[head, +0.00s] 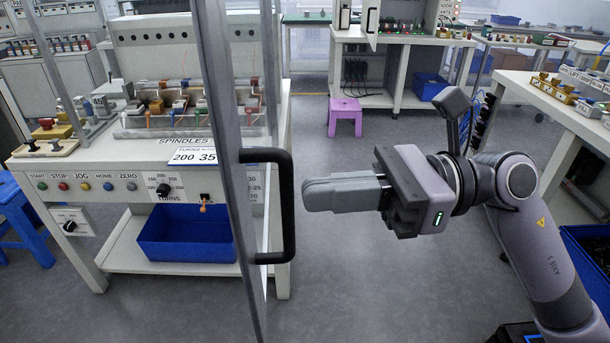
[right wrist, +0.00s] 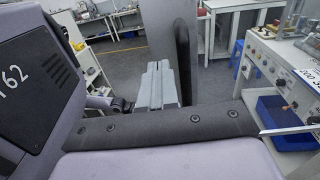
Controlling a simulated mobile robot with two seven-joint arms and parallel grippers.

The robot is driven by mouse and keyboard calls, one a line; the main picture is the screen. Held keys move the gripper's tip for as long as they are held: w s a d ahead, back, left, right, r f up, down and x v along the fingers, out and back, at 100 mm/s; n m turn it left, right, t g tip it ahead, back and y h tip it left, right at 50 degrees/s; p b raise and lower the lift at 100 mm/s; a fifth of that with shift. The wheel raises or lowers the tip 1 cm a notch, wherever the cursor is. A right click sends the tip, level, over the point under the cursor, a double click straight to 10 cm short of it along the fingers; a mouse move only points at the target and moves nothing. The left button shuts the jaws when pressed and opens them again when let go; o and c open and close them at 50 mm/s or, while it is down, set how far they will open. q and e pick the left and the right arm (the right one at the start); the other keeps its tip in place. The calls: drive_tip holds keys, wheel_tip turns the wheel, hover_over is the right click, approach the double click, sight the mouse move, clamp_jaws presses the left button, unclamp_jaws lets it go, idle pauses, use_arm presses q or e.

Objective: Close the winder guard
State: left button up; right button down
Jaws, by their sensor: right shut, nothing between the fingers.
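The winder guard (head: 217,110) is a clear panel in a grey frame. It stands swung out in front of the winder (head: 110,180), with a black bar handle (head: 286,205) on its right side. My right gripper (head: 305,194) is shut and empty. Its fingertips point left and appear just right of the handle in the head view; I cannot tell whether they touch. In the right wrist view, the shut fingers (right wrist: 157,85) show beside a dark upright bar that looks like the handle (right wrist: 183,60). My left gripper is not in view.
A blue bin (head: 185,235) sits on the winder's lower shelf. A blue stool (head: 25,220) is at the left and a purple stool (head: 345,115) is farther back. A white bench (head: 550,105) stands at the right.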

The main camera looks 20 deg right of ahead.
drive_tip(key=shift+w+a+p, duration=0.15)
drive_tip(key=shift+a+p, duration=0.05)
drive_tip(key=shift+a, duration=0.5)
drive_tip(key=shift+w+a+p, duration=0.1)
drive_tip(key=shift+a+p, duration=0.1)
drive_tip(key=shift+a, duration=0.45)
